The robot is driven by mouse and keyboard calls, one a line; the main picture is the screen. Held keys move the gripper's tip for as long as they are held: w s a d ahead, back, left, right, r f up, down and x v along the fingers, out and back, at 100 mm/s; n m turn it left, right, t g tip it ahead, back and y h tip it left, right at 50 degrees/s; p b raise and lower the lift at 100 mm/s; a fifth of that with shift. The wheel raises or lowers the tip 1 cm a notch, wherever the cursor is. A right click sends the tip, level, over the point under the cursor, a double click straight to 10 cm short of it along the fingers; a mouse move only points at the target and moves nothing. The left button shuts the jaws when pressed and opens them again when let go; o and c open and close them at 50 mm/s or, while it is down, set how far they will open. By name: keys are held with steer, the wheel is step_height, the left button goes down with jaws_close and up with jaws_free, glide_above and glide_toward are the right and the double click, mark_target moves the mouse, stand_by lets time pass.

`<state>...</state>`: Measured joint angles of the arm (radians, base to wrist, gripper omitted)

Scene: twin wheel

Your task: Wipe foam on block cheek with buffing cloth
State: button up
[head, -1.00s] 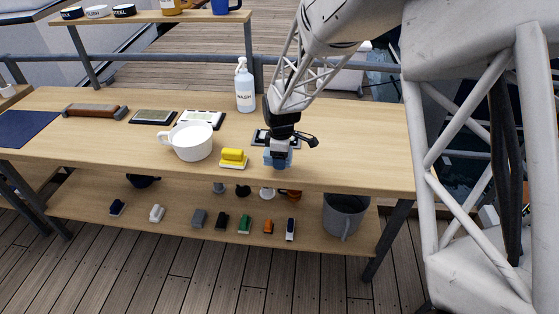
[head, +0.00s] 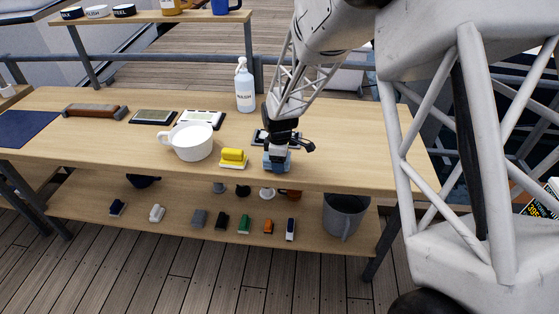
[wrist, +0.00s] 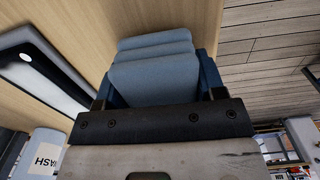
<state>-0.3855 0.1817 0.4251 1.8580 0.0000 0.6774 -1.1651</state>
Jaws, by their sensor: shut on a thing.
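My gripper (head: 278,154) is shut on a folded blue cloth (head: 277,165) near the front edge of the bench. In the wrist view the cloth (wrist: 155,70) shows stacked soft folds between the jaws. I cannot tell whether it touches the bench top. Just behind the gripper lies a dark-framed flat plate (head: 259,138), partly hidden by the gripper. In the wrist view a plate (wrist: 42,75) with a dark face, pale border and small white spot lies left of the cloth, apart from it. I cannot tell which piece is the block cheek, or make out foam for certain.
A yellow-topped block (head: 233,158) stands close left of the gripper, with a white mug (head: 191,141) beyond. A white labelled bottle (head: 245,88) stands behind. Two more framed plates (head: 152,117) (head: 201,118) lie further left. The bench right of the gripper (head: 350,150) is clear.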

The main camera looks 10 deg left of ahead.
steer(key=shift+f, duration=0.6)
stand_by(0.3)
steer(key=o, duration=1)
steer(key=shift+f, duration=0.1)
steer(key=shift+o, duration=0.3)
steer(key=shift+s, duration=0.15)
steer(key=shift+f, duration=0.15)
steer(key=shift+w+d+r, duration=0.1)
steer(key=shift+w+r, duration=0.1)
steer(key=shift+r, duration=2.1)
steer(key=shift+w+d+r, duration=0.1)
steer(key=shift+w+r, duration=0.05)
steer(key=shift+r, duration=2.1)
steer(key=shift+r, duration=0.1)
